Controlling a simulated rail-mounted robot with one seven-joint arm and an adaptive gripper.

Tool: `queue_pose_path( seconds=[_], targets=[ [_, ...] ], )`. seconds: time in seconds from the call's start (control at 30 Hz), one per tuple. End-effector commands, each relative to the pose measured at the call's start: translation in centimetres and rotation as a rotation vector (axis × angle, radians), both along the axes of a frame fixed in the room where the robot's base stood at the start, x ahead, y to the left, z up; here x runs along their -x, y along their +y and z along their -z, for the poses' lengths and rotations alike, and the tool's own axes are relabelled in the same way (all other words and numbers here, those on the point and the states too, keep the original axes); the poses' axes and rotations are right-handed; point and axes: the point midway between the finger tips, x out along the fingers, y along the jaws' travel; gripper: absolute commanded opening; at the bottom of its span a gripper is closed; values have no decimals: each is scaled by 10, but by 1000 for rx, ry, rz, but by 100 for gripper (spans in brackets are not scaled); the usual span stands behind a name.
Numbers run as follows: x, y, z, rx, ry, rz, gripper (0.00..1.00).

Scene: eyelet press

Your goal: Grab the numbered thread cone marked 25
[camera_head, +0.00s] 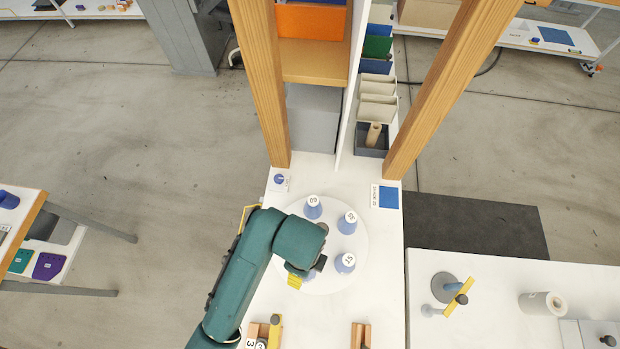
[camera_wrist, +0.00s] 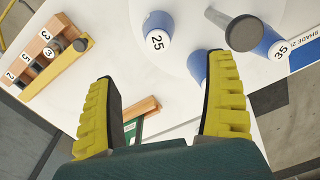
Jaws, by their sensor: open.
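The blue thread cone marked 25 (camera_wrist: 158,22) shows in the wrist view at the top middle, ahead of the gap between my fingers and apart from them. My gripper (camera_wrist: 164,75) is open and empty, its ribbed yellow fingers spread wide. In the head view my gripper (camera_head: 295,282) is low over the near side of a round white plate (camera_head: 338,284), mostly hidden by my arm. A second blue cone (camera_wrist: 196,66) is partly covered by the right finger. A cone marked 35 (camera_wrist: 268,42) stands farther right.
In the head view, several numbered blue cones, such as this one (camera_head: 346,262), stand around the plate. A grey post with a dark end (camera_wrist: 232,25) rises near the right finger. A wooden rack (camera_wrist: 45,55) is at left. Wooden uprights (camera_head: 262,80) stand behind.

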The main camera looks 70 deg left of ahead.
Motion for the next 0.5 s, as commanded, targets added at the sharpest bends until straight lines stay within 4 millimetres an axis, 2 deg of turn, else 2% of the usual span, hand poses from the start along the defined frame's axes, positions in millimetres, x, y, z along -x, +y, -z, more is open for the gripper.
queue_pose_path(
  seconds=[0.3, 0.5],
  targets=[
    [0, -1, 76, 2, 2, 2, 86],
    [0, -1, 101, 1, 1, 2, 86]
  ],
)
